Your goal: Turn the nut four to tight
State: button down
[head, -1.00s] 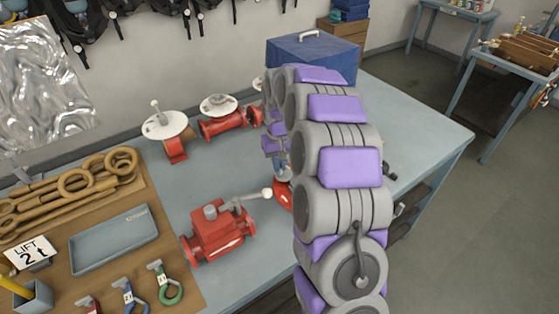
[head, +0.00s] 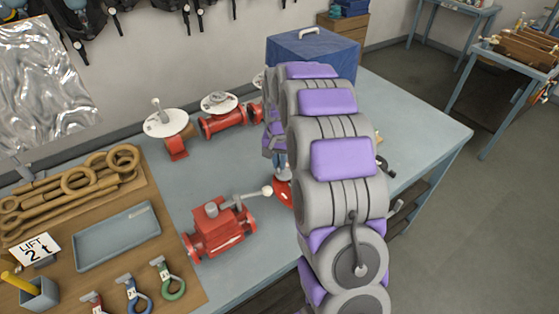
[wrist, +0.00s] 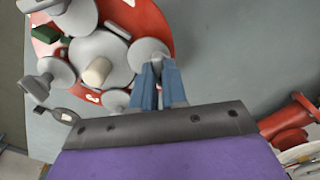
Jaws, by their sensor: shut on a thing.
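A red round part (wrist: 155,28) fills the upper left of the wrist view. It carries several grey disc-shaped pieces around a larger grey hub (wrist: 98,45) with a pale stub (wrist: 97,71). My gripper (wrist: 161,72) has its blue fingers shut on the grey disc-headed nut (wrist: 150,50) at the right side of the red part. I cannot read which number it has. In the head view the red part (head: 283,193) is mostly hidden behind my arm, and my gripper (head: 280,162) shows only in part above it.
A red valve (head: 218,230) with a lever stands just left of the red part. More red fittings (head: 228,122) stand at the back, near a blue case (head: 312,55). A grey tray (head: 115,237) and coloured shackles (head: 170,280) lie at left.

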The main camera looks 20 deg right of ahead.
aim_at(279, 164)
jog(key=c, duration=1.4)
grip_release()
jog(key=shift+w+f, duration=0.1)
jog(key=shift+w, duration=0.05)
jog(key=shift+o, duration=1.2)
jog(key=shift+r, duration=0.2)
notch_tip(279, 164, up, 17)
jog(key=p, duration=0.1)
